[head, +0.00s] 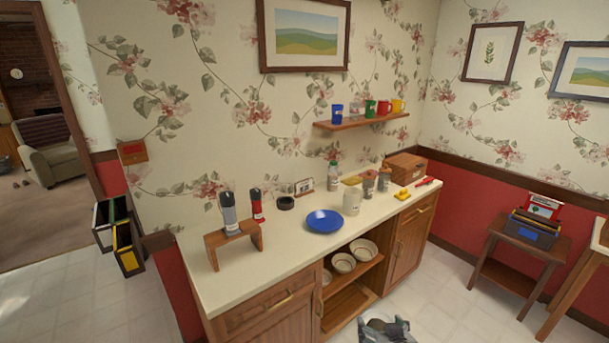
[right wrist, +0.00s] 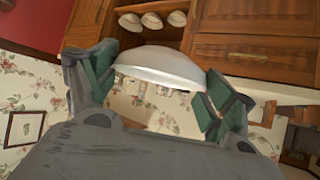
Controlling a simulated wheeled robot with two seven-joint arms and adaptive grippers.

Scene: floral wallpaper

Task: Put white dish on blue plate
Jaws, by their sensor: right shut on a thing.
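The blue plate (head: 325,221) lies on the counter top, near its middle, and looks empty. My right gripper (head: 385,328) is at the bottom edge of the head view, in front of the cabinet and lower than the counter top, apart from the plate. It is shut on the white dish (right wrist: 155,66), whose pale curved side spans between the two green-padded fingers (right wrist: 157,90) in the right wrist view. In the head view the dish is mostly cut off or hidden. My left gripper is not in view.
A white canister (head: 351,202) stands right beside the plate. A small wooden riser (head: 234,237) with two bottles is to its left. Several bowls (head: 343,263) sit in the open shelf below. The counter (head: 290,255) in front of the plate is clear.

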